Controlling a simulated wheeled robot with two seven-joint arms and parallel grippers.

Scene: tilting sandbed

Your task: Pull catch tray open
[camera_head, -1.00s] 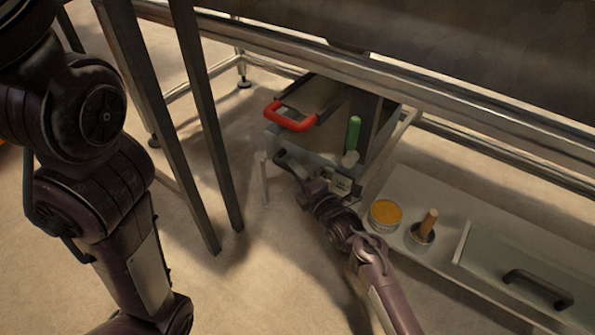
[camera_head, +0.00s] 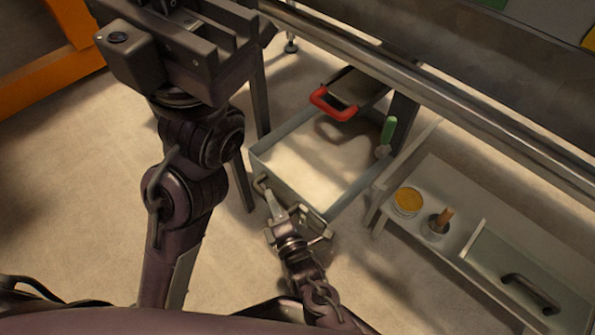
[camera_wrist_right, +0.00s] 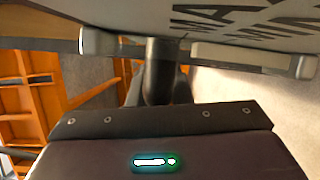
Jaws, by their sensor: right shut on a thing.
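The catch tray (camera_head: 267,160) is a grey-walled drawer, pulled well out from under the sandbed and showing its pale inside. Its front handle (camera_head: 262,184) is a dark bar. My right gripper (camera_head: 276,208) is shut on the handle at the tray's front. In the right wrist view a dark bar (camera_wrist_right: 160,72) stands between the fingers, below a pale panel with partly cut-off black lettering. My left gripper (camera_head: 180,45) is raised at the upper left, away from the tray; its jaws cannot be made out.
A red handle (camera_head: 325,103) and a green-handled tool (camera_head: 387,135) are at the tray's back. A low shelf (camera_head: 422,180) on the right holds a yellow-topped tin (camera_head: 407,200), a wooden-handled tool (camera_head: 442,219) and a dark-handled panel (camera_head: 530,292). Steel legs stand left; the front floor is clear.

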